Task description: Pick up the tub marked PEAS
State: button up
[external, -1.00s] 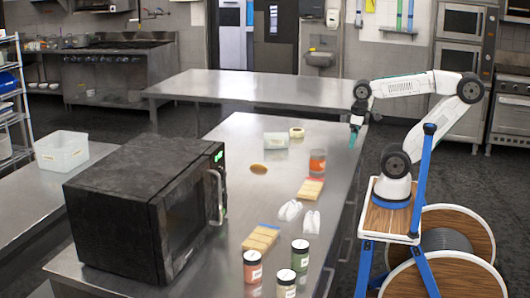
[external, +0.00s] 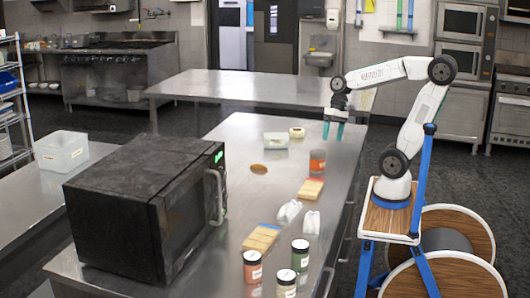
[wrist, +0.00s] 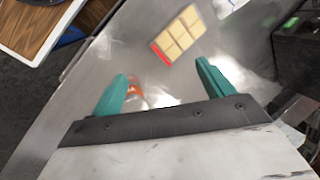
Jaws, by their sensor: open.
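No marking reading PEAS is legible, so I cannot tell which container is the named tub. Three dark-lidded jars with pale labels stand at the near end of the steel counter (external: 225,258): a red one (external: 252,268), a pale one (external: 286,290) and a green one (external: 299,261). A pale green tub (external: 276,140) lies at the far end. An orange jar (external: 317,163) stands near the right edge. My gripper (external: 333,135) is open and empty above the counter's far right side. In the wrist view its teal fingers (wrist: 161,72) are apart, with orange partly hidden behind the left one.
A black microwave (external: 120,205) fills the counter's left side. Two yellow sectioned packs (external: 311,190) (external: 261,238), white shoe-like items (external: 289,211), a brown oval (external: 258,169) and a pale yellow ring (external: 297,132) lie about. A clear bin (external: 62,155) stands on the left counter.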

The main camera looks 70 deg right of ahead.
jog(key=w+d+f+m+t+y, duration=0.1)
jog(key=w+d+m+y, duration=0.1)
jog(key=w+d+m, duration=0.3)
jog(key=w+m+t+y, duration=0.1)
jog(key=w+m, duration=0.1)
jog(key=w, duration=0.5)
jog(key=m+t+h, duration=0.1)
jog(key=m+t, duration=0.8)
jog(key=m, duration=1)
send_near(276, 141)
jog(key=d, duration=0.1)
jog(key=w+d, duration=0.1)
jog(key=shift+w+d+r, duration=0.15)
jog(key=shift+d, duration=0.1)
jog(key=shift+w+d+t+h, duration=0.1)
jog(key=shift+w+t+h, duration=0.1)
jog(key=shift+t+h, duration=0.1)
jog(key=x, duration=0.7)
jog(key=shift+a+f, duration=0.25)
jog(key=shift+a, duration=0.1)
jog(key=c, duration=1.2)
